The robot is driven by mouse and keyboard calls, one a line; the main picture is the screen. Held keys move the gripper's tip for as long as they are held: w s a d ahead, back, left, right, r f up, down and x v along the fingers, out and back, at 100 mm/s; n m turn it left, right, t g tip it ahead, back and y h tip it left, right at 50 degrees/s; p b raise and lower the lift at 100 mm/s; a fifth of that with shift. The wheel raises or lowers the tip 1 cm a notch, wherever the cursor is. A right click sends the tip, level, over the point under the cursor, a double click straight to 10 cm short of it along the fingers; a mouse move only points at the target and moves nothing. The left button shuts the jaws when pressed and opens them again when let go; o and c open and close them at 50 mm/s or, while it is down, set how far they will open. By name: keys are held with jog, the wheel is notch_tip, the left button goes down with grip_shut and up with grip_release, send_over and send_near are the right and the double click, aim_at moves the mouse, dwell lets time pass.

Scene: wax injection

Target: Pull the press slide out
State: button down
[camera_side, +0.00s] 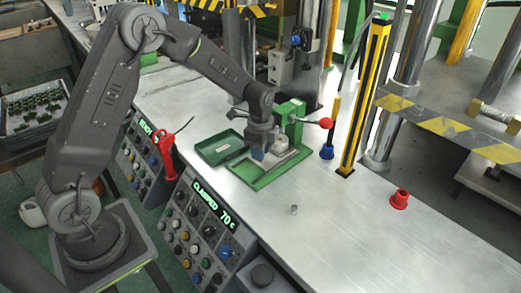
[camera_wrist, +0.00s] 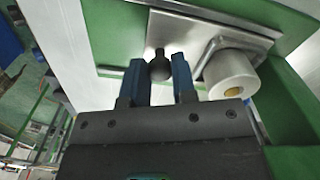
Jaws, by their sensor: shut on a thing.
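The press slide is a metal plate (camera_wrist: 200,38) on a green base (camera_side: 264,174), with a small dark knob (camera_wrist: 160,66) at its edge. My gripper (camera_wrist: 160,80) has its two blue fingers on either side of the knob, shut on it, in the wrist view. In the side view my gripper (camera_side: 257,152) is low over the near left part of the green press, and it hides the knob. A pale cylinder with a yellowish centre (camera_wrist: 231,74) stands on the plate, right of the fingers.
A green tray (camera_side: 221,148) lies left of the press. A lever with a red ball (camera_side: 326,123) sticks out right of it.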

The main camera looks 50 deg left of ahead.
jog(key=s, duration=0.9)
jog(key=shift+s+d, duration=0.1)
jog(key=shift+d, duration=0.1)
jog(key=c, duration=0.9)
grip_release()
notch_tip(320, 180, up, 14)
